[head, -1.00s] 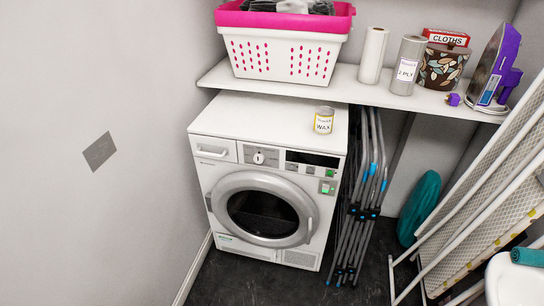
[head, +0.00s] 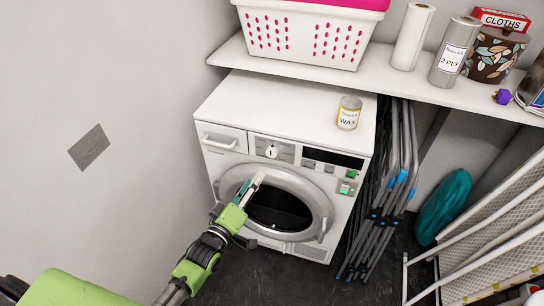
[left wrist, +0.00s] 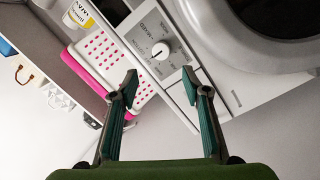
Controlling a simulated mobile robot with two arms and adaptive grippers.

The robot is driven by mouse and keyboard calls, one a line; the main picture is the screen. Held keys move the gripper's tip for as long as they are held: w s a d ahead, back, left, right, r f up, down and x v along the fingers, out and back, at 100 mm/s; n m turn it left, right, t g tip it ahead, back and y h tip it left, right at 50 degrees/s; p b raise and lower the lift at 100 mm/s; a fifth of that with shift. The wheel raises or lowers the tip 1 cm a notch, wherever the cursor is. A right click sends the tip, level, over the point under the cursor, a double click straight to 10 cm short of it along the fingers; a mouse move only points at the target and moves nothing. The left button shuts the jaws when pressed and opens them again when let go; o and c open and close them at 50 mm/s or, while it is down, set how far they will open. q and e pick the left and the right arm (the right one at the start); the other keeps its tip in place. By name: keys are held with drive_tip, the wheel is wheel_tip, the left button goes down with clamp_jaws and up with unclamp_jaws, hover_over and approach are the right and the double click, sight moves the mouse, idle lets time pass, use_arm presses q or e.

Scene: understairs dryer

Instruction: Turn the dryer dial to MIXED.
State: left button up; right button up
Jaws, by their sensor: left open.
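The dryer (head: 290,130) is a white front-loader with a round grey-rimmed door, which looks shut. Its dial (head: 272,152) is a white knob with a dark pointer line on a grey panel, left of the dark display. My right gripper is out of view.
A shelf (head: 300,64) above holds a white and pink basket (head: 305,35) and rolls. Folded metal poles (head: 385,200) stand close on the right.

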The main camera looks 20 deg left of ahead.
sight(271, 155)
use_arm(q)
drive_tip(key=w, duration=0.3)
drive_tip(key=w+d, duration=0.1)
drive_tip(key=w, duration=0.7)
drive_tip(key=shift+w+d+f, duration=0.1)
drive_tip(key=shift+w+d, duration=0.1)
drive_tip(key=shift+d, duration=0.15)
drive_tip(key=c, duration=1.1)
